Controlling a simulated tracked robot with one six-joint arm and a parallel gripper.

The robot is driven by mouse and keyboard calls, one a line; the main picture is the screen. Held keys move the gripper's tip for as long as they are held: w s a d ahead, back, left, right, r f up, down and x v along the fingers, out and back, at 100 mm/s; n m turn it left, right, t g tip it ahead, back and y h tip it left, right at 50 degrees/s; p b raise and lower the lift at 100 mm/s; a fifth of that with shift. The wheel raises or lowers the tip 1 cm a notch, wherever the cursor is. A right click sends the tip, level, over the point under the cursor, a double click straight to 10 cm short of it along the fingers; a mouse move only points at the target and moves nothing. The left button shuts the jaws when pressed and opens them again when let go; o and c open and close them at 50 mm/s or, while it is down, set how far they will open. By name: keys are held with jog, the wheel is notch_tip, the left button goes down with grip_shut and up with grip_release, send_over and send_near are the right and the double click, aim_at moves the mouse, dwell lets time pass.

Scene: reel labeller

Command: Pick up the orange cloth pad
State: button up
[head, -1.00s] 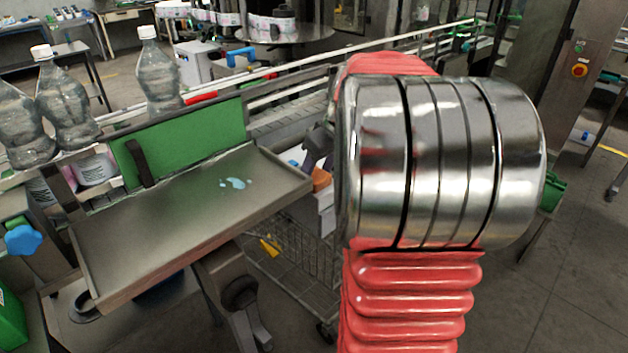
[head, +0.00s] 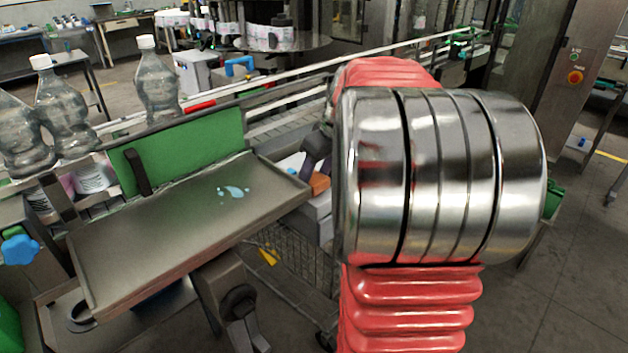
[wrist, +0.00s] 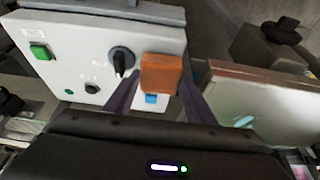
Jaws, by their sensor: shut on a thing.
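The orange cloth pad (wrist: 162,74) is a small block between the two dark purple fingers of my gripper (wrist: 160,92) in the wrist view. My gripper is shut on it. The pad is in front of a white control box (wrist: 75,55); whether it still touches the box I cannot tell. In the head view the pad (head: 320,183) is a small orange patch just right of the metal tray's corner, and my dark gripper (head: 316,158) is partly hidden behind my own arm.
A metal tray (head: 150,245) with a blue-white spill (head: 234,191) lies left of the gripper; a green panel (head: 180,148) stands along its back edge. Clear bottles (head: 160,85) stand behind it. A wire cart (head: 295,265) is below. The control box carries a green button (wrist: 40,51) and a black knob (wrist: 121,58).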

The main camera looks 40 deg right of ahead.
aim_at(316, 179)
notch_tip(316, 179, up, 8)
jog(key=shift+r, duration=0.25)
dwell(0.5)
jog(key=o, duration=0.5)
jog(key=shift+c, duration=0.2)
jog(key=c, duration=0.4)
